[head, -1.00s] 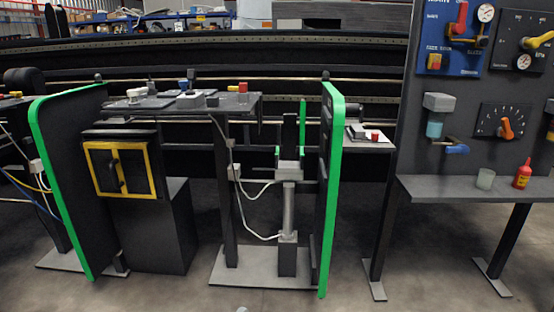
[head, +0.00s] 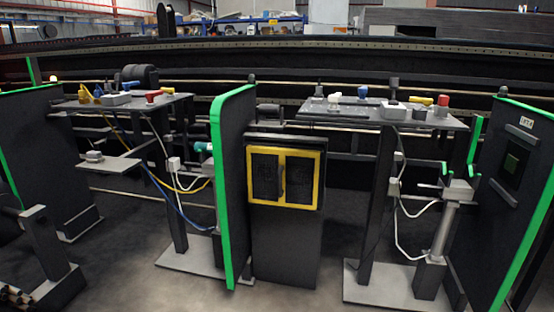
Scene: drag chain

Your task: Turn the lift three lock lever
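Neither of my grippers is in view. I cannot tell which lever belongs to lift three, since no readable label names it. On the right station top, a yellow lever-like part (head: 421,100) lies beside a red knob (head: 442,105). On the left station top, several small yellow parts (head: 84,94) stand at the left end, and a red handle (head: 154,95) lies toward the right end. A lift post (head: 445,230) with green prongs stands below the right station top.
A green-edged dark panel (head: 231,185) divides the stations; another (head: 520,180) stands at the far right. A dark cabinet (head: 285,255) with yellow-framed doors (head: 285,176) stands between. Cables hang under both tops. A dark stand (head: 45,245) is at lower left. Floor in front is open.

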